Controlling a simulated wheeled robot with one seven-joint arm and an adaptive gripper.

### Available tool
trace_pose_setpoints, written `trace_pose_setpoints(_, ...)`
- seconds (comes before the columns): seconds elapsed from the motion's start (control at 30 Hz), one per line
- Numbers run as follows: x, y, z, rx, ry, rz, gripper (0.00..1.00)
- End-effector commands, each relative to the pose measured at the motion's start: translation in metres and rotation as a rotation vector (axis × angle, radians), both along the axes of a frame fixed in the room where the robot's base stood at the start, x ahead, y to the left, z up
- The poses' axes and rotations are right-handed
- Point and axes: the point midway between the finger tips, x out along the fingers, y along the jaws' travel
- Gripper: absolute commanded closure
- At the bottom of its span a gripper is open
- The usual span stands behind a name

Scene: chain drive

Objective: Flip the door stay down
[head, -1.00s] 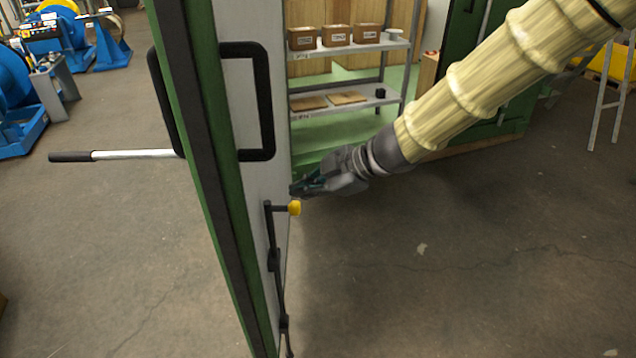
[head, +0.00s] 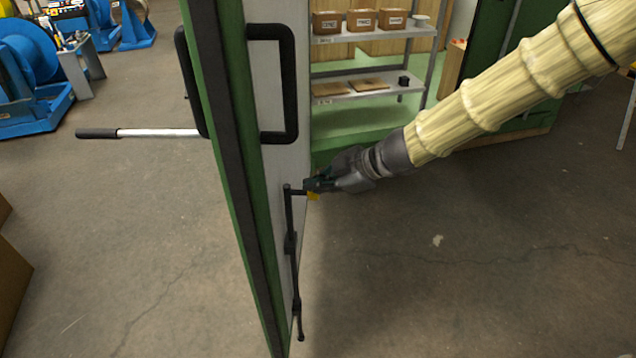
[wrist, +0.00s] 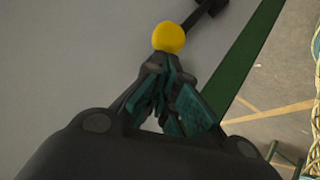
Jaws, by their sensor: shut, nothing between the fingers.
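The door stay (head: 291,245) is a thin black bar mounted on the inner face of the door (head: 269,160), standing nearly upright with its top arm bent toward my gripper. A yellow knob (head: 313,196) sits at the end of that arm, partly covered by my gripper in the head view. In the wrist view the yellow knob (wrist: 168,37) is just beyond my fingertips. My gripper (head: 311,186) is shut and empty, with its tips (wrist: 157,66) right at the knob. I cannot tell whether they touch it.
A black door handle (head: 290,85) is above the stay. A white lever with a black grip (head: 97,133) sticks out on the door's other side. A shelf with boxes (head: 361,20) stands behind. The floor right of the door is clear.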

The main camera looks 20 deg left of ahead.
Motion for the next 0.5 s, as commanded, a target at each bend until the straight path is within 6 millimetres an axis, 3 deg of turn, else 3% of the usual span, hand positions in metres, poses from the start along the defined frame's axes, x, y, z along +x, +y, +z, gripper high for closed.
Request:
trace_pose_setpoints(0.23, 0.0, 0.0, -0.007, -0.001, 0.001, 0.001, 1.0)
trace_pose_setpoints(0.5, -0.001, 0.0, -0.053, -0.002, 0.001, 0.001, 1.0)
